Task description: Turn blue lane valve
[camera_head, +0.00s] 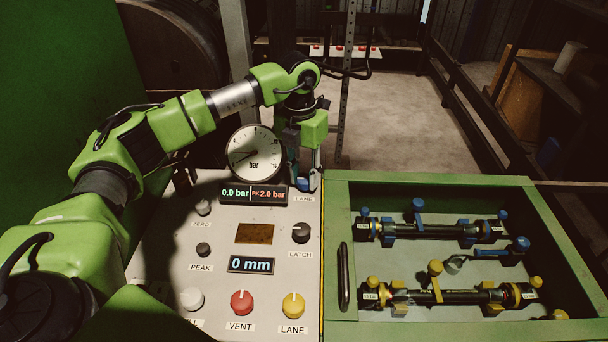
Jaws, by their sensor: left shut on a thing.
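The blue lane valve (302,184) is a small blue knob at the upper right of the grey control panel, above a label whose visible letters read LANE. My left gripper (304,172) points down over it with its fingers around the knob, shut on it. The fingers hide much of the knob, so its turn angle cannot be told. My right gripper is not in view.
A round bar gauge (254,153) stands just left of my left gripper. The panel also has a yellow LANE knob (293,305) and red VENT knob (242,302). A green-framed tray (440,183) with hose assemblies lies right.

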